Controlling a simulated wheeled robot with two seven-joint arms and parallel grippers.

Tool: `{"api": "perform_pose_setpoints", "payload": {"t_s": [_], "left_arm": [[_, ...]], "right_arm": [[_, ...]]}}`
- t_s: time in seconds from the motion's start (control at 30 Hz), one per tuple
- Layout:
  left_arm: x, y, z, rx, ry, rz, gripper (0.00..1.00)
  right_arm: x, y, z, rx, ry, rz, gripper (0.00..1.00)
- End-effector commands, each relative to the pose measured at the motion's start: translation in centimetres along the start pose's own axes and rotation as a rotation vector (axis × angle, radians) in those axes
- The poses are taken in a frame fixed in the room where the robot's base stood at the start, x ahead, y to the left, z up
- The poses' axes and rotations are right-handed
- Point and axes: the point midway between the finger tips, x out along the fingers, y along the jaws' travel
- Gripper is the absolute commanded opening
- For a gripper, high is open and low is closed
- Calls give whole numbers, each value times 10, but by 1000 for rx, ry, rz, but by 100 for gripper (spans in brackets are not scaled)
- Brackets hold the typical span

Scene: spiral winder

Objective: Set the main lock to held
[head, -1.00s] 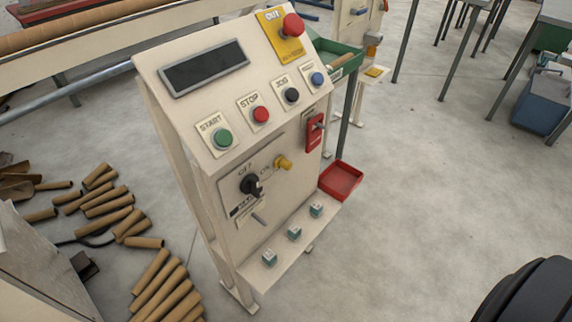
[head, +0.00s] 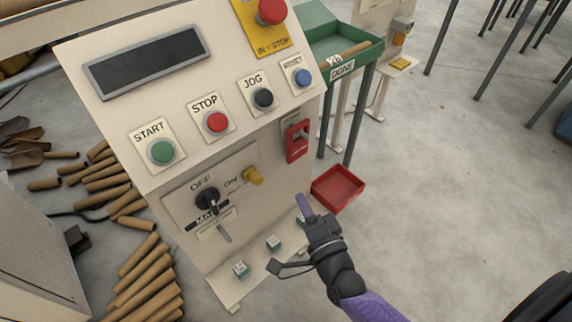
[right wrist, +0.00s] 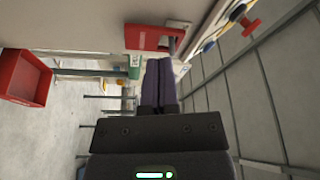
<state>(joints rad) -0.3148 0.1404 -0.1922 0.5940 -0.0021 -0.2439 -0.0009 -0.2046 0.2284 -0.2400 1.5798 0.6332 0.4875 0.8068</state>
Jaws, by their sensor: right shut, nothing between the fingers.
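The main switch (head: 207,200) is a black rotary knob on the cream control panel, between OFF and ON marks. A yellow knob (head: 252,176) sticks out at its upper right, and a small grey lever (head: 222,231) sits below it. A red lock-like piece (head: 297,142) hangs at the panel's right side; a red piece with a grey bar also shows ahead in the right wrist view (right wrist: 148,38). My right gripper (head: 304,203) is shut and empty, below the red piece and in front of the shelf, apart from the switch. My left gripper is not in view.
Several small teal blocks (head: 273,243) sit on the low shelf, one partly behind my gripper. A red tray (head: 345,198) is right of the panel. START, STOP, JOG and RESET buttons and a red stop knob (head: 272,11) are above. A green bin (head: 316,32) stands behind.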

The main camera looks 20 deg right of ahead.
Motion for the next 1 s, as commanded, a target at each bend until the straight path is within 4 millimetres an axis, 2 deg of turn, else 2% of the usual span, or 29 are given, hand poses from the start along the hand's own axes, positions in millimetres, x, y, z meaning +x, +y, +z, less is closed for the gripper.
{"api": "perform_pose_setpoints", "payload": {"t_s": [0.37,0.47,0.87,1.0], "left_arm": [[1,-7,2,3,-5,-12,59],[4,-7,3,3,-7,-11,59],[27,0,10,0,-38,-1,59],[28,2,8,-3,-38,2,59]], "right_arm": [[4,-3,-1,11,6,-10,0],[15,-2,-1,10,7,-10,0],[101,0,-1,10,6,-9,0],[94,-2,21,13,4,-6,0]]}}
